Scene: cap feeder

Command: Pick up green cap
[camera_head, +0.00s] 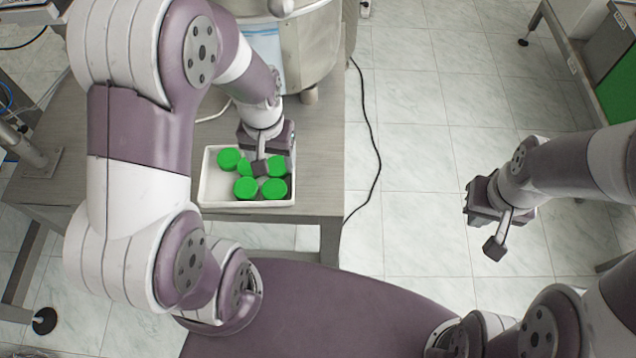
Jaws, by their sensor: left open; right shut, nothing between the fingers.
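Several green caps lie in a white tray on the table; one green cap (229,159) is at the tray's upper left, one (245,187) at the lower left, one (274,188) at the lower right and one (278,166) at the upper right. My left gripper (260,168) points down into the tray among the caps. It is open, and green shows on both sides of its fingers; I cannot tell whether it touches a cap. My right gripper (495,248) is shut and empty, over the floor at the right, well away from the tray.
The white tray (212,194) stands near the front right part of the grey table (318,180). A large metal drum (312,45) stands behind it. A black cable (371,150) hangs beyond the table's right edge. Tiled floor lies open between the table and my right arm.

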